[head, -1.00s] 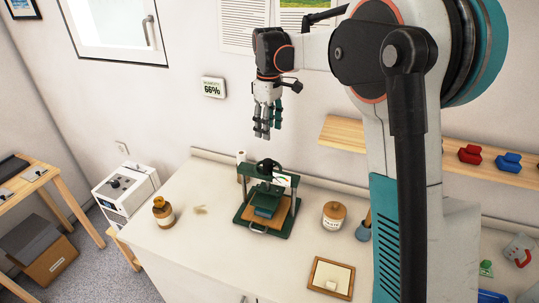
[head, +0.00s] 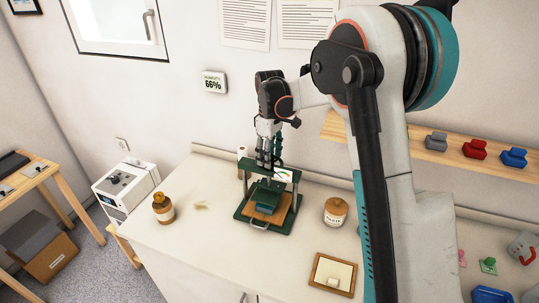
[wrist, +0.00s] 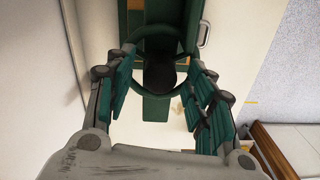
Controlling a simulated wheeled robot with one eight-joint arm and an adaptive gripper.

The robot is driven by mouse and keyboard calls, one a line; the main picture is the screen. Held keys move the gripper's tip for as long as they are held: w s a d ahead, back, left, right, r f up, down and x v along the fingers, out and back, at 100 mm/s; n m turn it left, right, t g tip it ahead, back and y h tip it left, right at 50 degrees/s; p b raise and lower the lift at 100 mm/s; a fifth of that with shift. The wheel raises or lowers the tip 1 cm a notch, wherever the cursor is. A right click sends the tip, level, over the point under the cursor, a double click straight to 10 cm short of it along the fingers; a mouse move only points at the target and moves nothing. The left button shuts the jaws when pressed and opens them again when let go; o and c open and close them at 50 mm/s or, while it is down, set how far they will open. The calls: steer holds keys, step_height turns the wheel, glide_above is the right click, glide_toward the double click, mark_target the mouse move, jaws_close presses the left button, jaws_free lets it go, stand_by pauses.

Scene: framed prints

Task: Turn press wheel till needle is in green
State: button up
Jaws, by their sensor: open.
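The green press (head: 250,218) stands on the white counter, with a flat green block (head: 266,201) between its posts. Its dark wheel with a round black hub (wrist: 160,76) shows in the wrist view; in the head view my fingers mostly cover it. My gripper (head: 268,164) points down right over the top of the press. In the wrist view its open fingers stand on either side of the hub, close to the wheel's rim; I cannot tell whether they touch it. A small white gauge (head: 284,176) with a green patch is on the press's right; its needle is too small to read.
An amber jar (head: 163,209) stands left of the press and a lidded jar (head: 335,211) right of it. A wooden-framed tray (head: 332,275) lies at the front right. A shelf (head: 403,142) with coloured objects is on the wall. The counter left of the press is mostly clear.

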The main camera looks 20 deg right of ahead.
steer(key=c, duration=1.1)
steer(key=shift+o, duration=0.2)
steer(key=shift+m, duration=0.4)
steer(key=m, duration=0.5)
steer(key=shift+m, duration=0.3)
steer(key=m, duration=0.5)
steer(key=shift+m+b, duration=0.4)
steer(key=shift+m, duration=0.3)
steer(key=shift+a, duration=0.1)
